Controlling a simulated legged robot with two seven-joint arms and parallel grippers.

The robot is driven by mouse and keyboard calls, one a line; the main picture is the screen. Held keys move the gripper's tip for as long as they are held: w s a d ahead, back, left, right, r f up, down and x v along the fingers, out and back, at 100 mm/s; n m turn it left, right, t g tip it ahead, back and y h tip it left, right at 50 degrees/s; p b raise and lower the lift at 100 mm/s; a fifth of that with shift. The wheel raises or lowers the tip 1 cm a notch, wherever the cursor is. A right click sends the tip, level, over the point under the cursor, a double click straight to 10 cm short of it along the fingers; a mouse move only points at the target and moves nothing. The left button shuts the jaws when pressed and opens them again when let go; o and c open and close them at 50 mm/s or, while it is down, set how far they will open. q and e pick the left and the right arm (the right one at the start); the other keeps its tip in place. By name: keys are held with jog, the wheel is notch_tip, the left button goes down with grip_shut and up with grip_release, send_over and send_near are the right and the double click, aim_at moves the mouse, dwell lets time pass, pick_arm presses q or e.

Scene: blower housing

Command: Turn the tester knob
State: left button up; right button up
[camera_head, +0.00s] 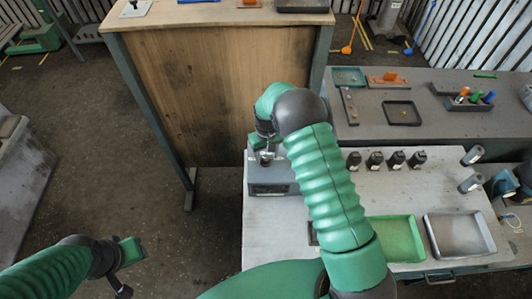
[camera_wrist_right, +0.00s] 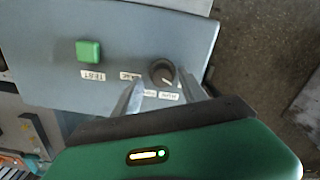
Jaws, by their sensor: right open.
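The tester is a grey box (camera_head: 268,188) at the left edge of the white worktable in the head view. In the right wrist view its grey panel (camera_wrist_right: 45,55) carries a round black knob (camera_wrist_right: 162,71), a square green button (camera_wrist_right: 88,51) and small white labels that appear upside down. My right gripper (camera_wrist_right: 163,79) is open, with one finger on each side of the knob; I cannot tell whether they touch it. In the head view the right gripper (camera_head: 265,156) is over the tester, and my arm hides part of the table. My left gripper (camera_head: 128,258) is at the lower left, away from the tester.
Several dark cylindrical parts (camera_head: 396,160) stand in a row right of my arm. A green tray (camera_head: 398,217) and a grey tray (camera_head: 432,236) lie nearer. A wooden-sided bench (camera_head: 200,90) stands close behind the tester.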

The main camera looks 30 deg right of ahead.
jog(key=shift+s+r, duration=0.1)
jog(key=shift+s+a+r, duration=0.3)
jog(key=shift+s, duration=0.05)
jog(key=c, duration=0.4)
jog(key=shift+a, duration=0.15)
jog(key=shift+c, duration=1.3)
grip_shut()
jog(key=shift+d, duration=0.2)
pick_arm(q)
jog(key=shift+s+a+r, duration=0.1)
jog(key=shift+s+a, duration=0.05)
jog(key=shift+s, duration=0.45)
pick_arm(e)
jog(key=shift+f, duration=0.1)
